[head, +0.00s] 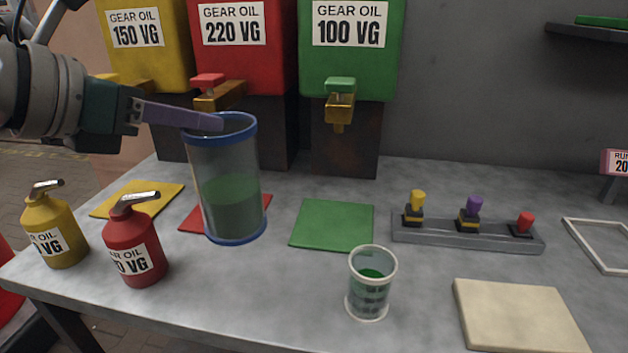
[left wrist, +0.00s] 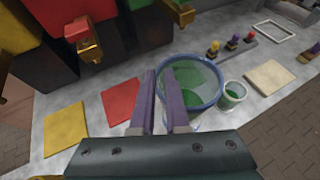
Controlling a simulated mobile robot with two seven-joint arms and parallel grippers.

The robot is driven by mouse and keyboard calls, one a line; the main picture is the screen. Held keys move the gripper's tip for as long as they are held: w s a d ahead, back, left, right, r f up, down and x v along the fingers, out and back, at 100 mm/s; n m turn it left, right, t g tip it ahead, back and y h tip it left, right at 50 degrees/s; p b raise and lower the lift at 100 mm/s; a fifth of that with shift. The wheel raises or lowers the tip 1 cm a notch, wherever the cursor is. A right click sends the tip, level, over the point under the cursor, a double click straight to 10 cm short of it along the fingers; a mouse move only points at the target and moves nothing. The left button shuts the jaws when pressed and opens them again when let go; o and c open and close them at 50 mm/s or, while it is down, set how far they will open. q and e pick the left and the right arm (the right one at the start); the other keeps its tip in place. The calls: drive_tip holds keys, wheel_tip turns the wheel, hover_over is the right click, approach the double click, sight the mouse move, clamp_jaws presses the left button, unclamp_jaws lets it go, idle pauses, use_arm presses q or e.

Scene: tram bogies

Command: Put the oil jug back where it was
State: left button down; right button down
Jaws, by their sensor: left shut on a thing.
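The oil jug is a clear cylinder with blue rims and green oil inside (head: 228,190). My left gripper (head: 218,122) is shut on its wall at the top rim, coming from the left. The jug leans slightly and overlaps the right part of the red mat (head: 196,216); whether its base touches the table is hard to tell. In the left wrist view the two purple fingers (left wrist: 173,115) pinch the near edge of the jug (left wrist: 205,78). A small clear cup with green oil (head: 371,290) stands to the right of the jug. My right gripper is not in view.
Yellow (head: 145,25), red (head: 235,30) and green (head: 350,40) gear oil tanks stand behind. Yellow (head: 50,230) and red (head: 135,250) oil cans stand at left. A green mat (head: 333,225), a rack with knobs (head: 465,234) and a beige board (head: 520,318) lie right.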

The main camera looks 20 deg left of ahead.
sight(213, 216)
use_arm(q)
wheel_tip(213, 216, down, 9)
drive_tip(key=shift+r+b, duration=0.2)
drive_tip(key=shift+b, duration=0.65)
drive_tip(key=shift+f+b, duration=0.7)
drive_tip(key=shift+f, duration=1.45)
drive_tip(key=shift+f, duration=0.2)
drive_tip(key=c, duration=0.9)
unclamp_jaws()
